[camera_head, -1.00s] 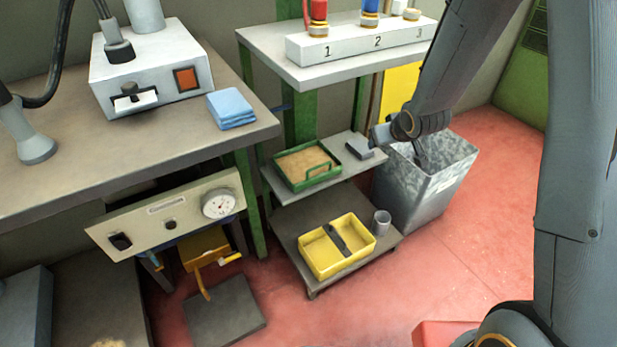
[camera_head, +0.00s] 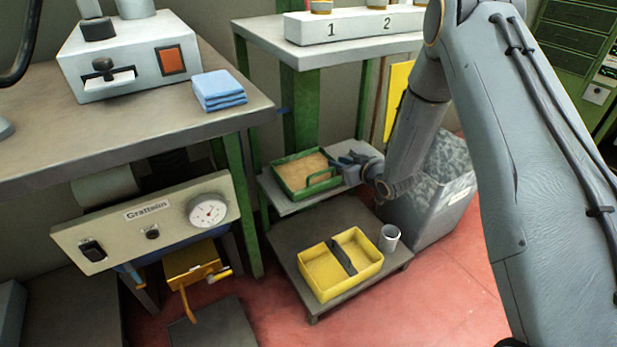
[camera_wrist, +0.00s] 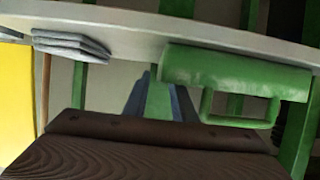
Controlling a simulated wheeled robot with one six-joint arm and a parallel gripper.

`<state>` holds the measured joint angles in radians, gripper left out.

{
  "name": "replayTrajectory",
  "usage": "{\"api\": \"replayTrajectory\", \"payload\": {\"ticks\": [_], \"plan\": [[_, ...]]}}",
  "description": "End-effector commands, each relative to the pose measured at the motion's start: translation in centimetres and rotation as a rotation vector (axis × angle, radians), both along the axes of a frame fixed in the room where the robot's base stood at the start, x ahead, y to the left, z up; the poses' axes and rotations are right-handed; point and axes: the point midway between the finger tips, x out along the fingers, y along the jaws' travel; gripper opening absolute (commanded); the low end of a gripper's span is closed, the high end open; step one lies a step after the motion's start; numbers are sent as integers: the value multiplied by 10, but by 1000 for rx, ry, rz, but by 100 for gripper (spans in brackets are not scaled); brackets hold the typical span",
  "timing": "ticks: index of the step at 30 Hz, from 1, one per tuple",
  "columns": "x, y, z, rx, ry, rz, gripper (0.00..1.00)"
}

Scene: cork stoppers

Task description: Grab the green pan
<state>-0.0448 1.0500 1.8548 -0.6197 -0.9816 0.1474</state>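The green pan (camera_head: 280,171) is a shallow rectangular tray with tan, grainy contents and a loop handle on its near right side. It sits on the upper small shelf. My gripper (camera_head: 345,160) is just right of the handle in the head view, at about shelf height. In the wrist view, the pan (camera_wrist: 235,68) is at upper right, with its handle below it. There, my gripper's two blue-grey fingers (camera_wrist: 160,98) stand apart with nothing held between them, left of the handle. Whether any finger touches the pan cannot be told.
The grey folded stack (camera_wrist: 70,46) lies left of the pan in the wrist view. Below is a lower shelf (camera_head: 285,248) with a yellow two-part tray (camera_head: 312,270) and a grey cup (camera_head: 389,238). A metal bin (camera_head: 440,200) stands at right. A workbench (camera_head: 120,145) is at left.

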Motion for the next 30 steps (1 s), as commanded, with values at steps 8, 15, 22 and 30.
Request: {"api": "replayTrajectory", "payload": {"ticks": [8,15,22,30], "plan": [[28,17,-14,-1,2,0,24],[31,19,-13,0,1,0,24],[30,19,-14,0,1,0,0],[30,19,-13,0,1,0,0]]}}
